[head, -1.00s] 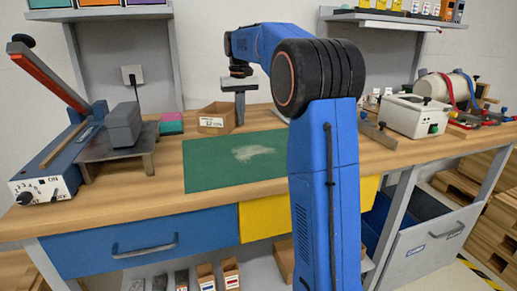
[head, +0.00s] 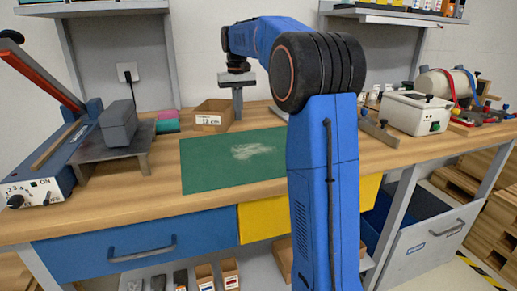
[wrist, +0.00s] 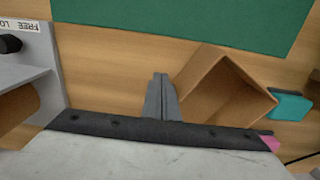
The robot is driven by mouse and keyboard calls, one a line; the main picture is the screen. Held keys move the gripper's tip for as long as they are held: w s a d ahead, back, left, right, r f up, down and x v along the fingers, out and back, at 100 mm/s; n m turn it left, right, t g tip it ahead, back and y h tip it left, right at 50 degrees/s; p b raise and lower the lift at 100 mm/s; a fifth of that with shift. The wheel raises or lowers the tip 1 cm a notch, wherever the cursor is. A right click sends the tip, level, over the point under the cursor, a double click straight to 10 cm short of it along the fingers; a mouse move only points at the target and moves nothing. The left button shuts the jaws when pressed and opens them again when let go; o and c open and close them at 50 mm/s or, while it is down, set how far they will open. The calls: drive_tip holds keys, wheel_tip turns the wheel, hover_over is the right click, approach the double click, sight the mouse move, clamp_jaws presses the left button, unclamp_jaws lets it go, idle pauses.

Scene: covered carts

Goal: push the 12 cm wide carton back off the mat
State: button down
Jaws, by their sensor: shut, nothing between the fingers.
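The open-topped brown carton (head: 208,122), with a white "12 cm" label on its front, stands upright on the wooden bench. It sits just behind the far edge of the green mat (head: 205,170); whether its base touches that edge is hard to tell. The wrist view shows the empty carton (wrist: 232,88) turned at an angle, close to the mat (wrist: 190,18). My gripper (head: 238,116) is shut and empty, pointing down at the carton's right side. In the wrist view the closed fingers (wrist: 160,82) are beside the carton's corner; contact cannot be told.
A teal-and-pink stack (head: 166,122) lies left of the carton. A grey block on a metal stand (head: 118,124) and a blue lever device (head: 45,165) are further left. A white box device (head: 413,114) stands right. The mat is bare except for a pale smudge.

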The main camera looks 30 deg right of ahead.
drive_tip(key=shift+s+a, duration=0.2)
drive_tip(key=shift+s, duration=0.5)
drive_tip(key=shift+s+a, duration=0.2)
drive_tip(key=shift+s, duration=0.5)
wheel_tip(320, 180, up, 8)
idle(0.4)
